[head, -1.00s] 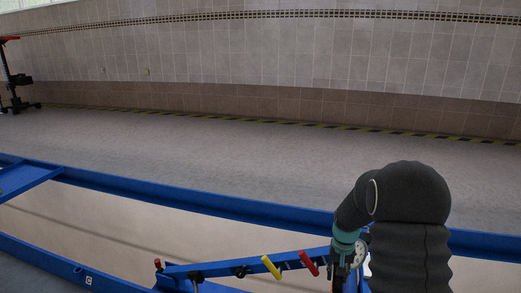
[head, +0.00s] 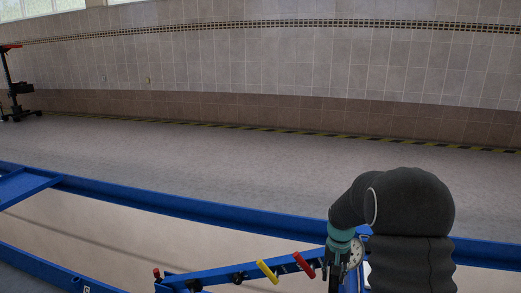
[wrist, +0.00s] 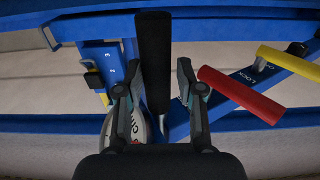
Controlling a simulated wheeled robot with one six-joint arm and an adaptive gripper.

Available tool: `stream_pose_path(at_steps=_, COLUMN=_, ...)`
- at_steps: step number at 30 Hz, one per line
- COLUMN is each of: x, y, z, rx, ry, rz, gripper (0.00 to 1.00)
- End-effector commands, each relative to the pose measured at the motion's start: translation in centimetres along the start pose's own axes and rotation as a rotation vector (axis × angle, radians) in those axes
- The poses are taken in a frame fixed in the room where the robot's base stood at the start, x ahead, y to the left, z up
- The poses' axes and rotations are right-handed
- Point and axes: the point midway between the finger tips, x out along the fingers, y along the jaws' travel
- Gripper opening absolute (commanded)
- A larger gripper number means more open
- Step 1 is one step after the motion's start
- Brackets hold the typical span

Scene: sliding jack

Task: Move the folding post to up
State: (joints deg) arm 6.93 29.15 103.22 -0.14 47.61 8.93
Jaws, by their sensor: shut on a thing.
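A black cylindrical handle (wrist: 153,60) stands between the fingers of my gripper (wrist: 156,92) in the wrist view. My gripper is shut on this handle near its lower end. A blue slanted beam carries a red lever (wrist: 240,95) and a yellow lever (wrist: 290,62) to the right of my fingers, with lettering that reads LOCK. In the head view the red lever (head: 304,265) and yellow lever (head: 267,272) stand left of my wrist, and the fingers are mostly hidden. I cannot tell for certain which part is the folding post.
A blue frame rail (head: 200,207) runs behind, and another rail (head: 40,272) runs at the lower left. A pale recess lies between them. Grey floor (head: 250,165) beyond is clear up to the tiled wall. A dark stand (head: 18,90) is at the far left.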

Motion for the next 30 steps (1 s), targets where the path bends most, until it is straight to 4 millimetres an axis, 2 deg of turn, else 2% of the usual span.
stream_pose_path(at_steps=1, x=-0.2, y=-0.8, z=0.1, rx=-0.003, ry=-0.002, rz=-0.006, gripper=0.1)
stream_pose_path(at_steps=20, x=-4.3, y=-3.2, z=0.1, rx=-0.003, ry=-0.002, rz=-0.006, gripper=0.12)
stream_pose_path(at_steps=28, x=-6.1, y=-4.2, z=0.1, rx=-0.003, ry=-0.002, rz=-0.006, gripper=0.09)
stream_pose_path(at_steps=30, x=-6.5, y=-4.4, z=0.1, rx=-0.003, ry=-0.003, rz=-0.006, gripper=0.05)
